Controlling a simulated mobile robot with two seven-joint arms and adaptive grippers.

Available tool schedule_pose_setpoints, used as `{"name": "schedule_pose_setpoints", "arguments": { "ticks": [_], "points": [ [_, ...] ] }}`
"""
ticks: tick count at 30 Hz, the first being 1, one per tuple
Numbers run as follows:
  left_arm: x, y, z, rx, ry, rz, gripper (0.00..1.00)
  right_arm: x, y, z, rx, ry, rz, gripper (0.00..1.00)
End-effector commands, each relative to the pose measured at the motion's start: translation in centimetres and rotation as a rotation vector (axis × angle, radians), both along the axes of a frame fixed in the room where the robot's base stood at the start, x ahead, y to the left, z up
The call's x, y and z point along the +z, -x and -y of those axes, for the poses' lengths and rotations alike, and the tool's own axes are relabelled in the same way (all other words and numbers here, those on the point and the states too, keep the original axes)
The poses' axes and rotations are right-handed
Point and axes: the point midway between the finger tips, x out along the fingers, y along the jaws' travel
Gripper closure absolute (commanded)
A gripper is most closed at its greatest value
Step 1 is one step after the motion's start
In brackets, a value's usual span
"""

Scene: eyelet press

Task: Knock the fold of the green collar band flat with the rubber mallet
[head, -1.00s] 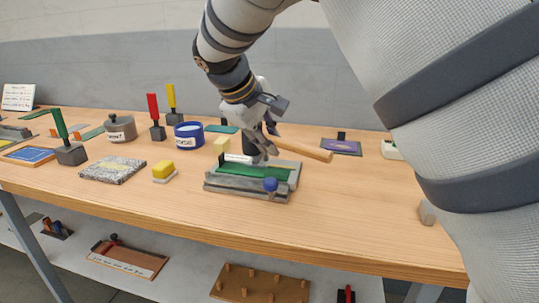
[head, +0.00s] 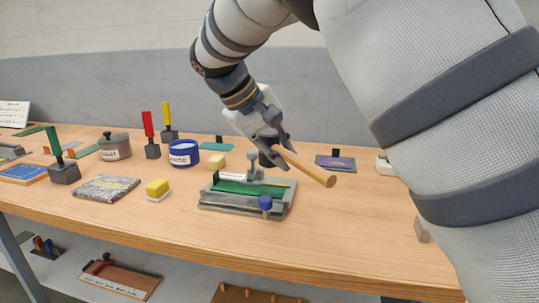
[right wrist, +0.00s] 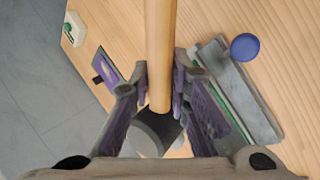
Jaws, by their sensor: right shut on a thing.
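The green collar band (head: 238,188) lies on a grey press bed (head: 222,208) in the middle of the table. The band's green edge also shows in the right wrist view (right wrist: 236,116), beside the grey bed. My right gripper (head: 281,150) is shut on the wooden handle of the rubber mallet (head: 308,169). The mallet's dark head (head: 267,157) is at the handle's far end, above the back right of the bed and apart from the band. In the right wrist view the handle (right wrist: 160,45) lies between the fingers. I cannot make out the fold. My left gripper is out of view.
The table right of the bed is mostly clear.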

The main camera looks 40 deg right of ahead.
Motion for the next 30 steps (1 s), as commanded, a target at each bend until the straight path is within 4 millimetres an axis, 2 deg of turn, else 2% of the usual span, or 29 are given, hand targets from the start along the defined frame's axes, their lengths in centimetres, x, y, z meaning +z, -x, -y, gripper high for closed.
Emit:
{"name": "schedule_pose_setpoints", "arguments": {
  "ticks": [6, 13, 19, 30],
  "points": [
    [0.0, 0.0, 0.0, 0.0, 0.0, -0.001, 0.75, -3.4, 0.0, 0.0, 0.003, 0.0, -0.004, 1.0],
    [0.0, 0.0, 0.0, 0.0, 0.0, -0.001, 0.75, -6.2, 0.0, 0.0, 0.004, 0.0, -0.003, 1.0],
    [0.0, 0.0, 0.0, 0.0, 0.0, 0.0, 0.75, -7.0, 0.0, 0.0, 0.004, 0.0, 0.0, 1.0],
    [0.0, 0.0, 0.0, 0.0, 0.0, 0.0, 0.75, -6.7, -0.1, 0.0, 0.005, 0.0, 0.0, 1.0]
  ]
}}
